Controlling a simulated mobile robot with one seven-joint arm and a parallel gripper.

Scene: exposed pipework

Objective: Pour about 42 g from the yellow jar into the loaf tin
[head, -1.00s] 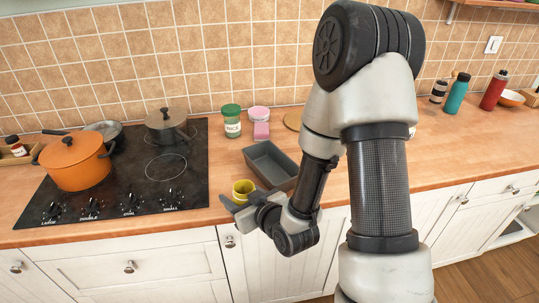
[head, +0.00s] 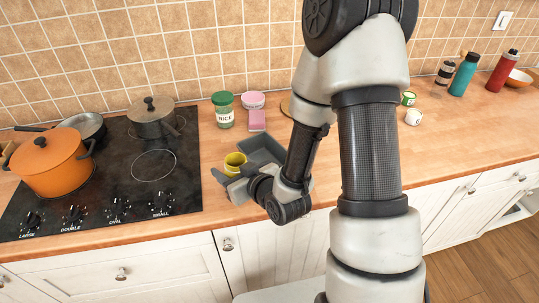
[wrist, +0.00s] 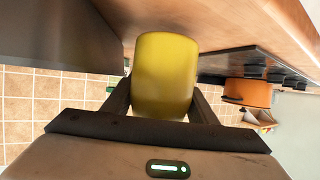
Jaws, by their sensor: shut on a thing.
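The yellow jar (head: 235,159) is held in my gripper (head: 228,174), in front of the left end of the loaf tin in the head view. Its open mouth faces up and it looks about upright; I cannot make out its contents. In the wrist view the jar (wrist: 165,75) fills the space between both fingers of my gripper (wrist: 161,98), which is shut on it. The grey loaf tin (head: 266,147) stands on the counter, partly hidden by the jar and my arm. A dark grey surface at the upper left of the wrist view looks like the tin (wrist: 60,35).
A rice jar with a green lid (head: 223,110), a pink block (head: 257,121) and a pink-lidded tub (head: 253,99) stand behind the tin. The black hob (head: 110,175) with an orange pot (head: 50,165) and a grey pot (head: 152,118) is to the left.

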